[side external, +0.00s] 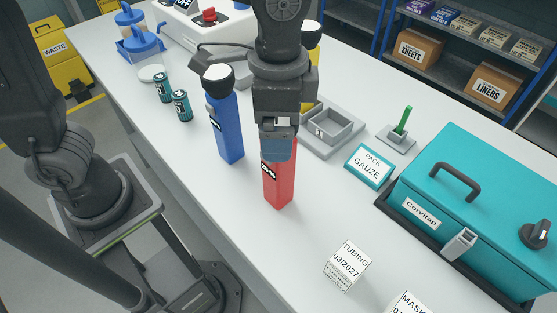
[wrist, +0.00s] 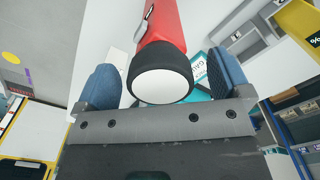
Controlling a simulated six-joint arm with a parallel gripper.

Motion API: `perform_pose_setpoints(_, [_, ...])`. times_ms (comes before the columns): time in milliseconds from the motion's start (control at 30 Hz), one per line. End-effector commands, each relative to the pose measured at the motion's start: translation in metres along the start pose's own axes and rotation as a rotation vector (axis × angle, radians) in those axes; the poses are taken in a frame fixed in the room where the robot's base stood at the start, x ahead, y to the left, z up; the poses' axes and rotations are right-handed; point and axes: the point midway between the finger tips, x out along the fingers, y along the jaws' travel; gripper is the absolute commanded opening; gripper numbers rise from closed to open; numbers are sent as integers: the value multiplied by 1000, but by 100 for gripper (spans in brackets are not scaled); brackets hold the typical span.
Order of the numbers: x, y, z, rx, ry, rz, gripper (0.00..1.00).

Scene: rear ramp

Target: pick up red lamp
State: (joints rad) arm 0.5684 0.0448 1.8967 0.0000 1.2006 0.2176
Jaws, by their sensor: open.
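The red lamp (side external: 279,187) stands upright on the white table in the side view. Its upper end is hidden behind my gripper (side external: 279,147). In the wrist view the red lamp (wrist: 164,24) shows its black head and round white face between the two blue fingers of my gripper (wrist: 166,79). The fingers are open, with a gap visible on each side of the head. I cannot tell how far down the fingers reach along the lamp.
A blue lamp (side external: 226,125) stands close at left, and a yellow lamp (side external: 313,62) is partly hidden behind my gripper. A grey tray (side external: 345,137), gauze pack (side external: 368,167) and teal case (side external: 485,165) lie to the right. Small white boxes (side external: 348,266) stand in front.

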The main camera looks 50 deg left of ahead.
Motion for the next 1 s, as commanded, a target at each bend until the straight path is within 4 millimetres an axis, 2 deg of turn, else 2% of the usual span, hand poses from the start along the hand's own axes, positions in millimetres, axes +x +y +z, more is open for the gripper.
perform_pose_setpoints(133, [14,0,0,0,0,0,96])
perform_pose_setpoints(367, [15,0,0,0,1,0,96])
perform_pose_setpoints(1000, [14,0,0,0,1,0,35])
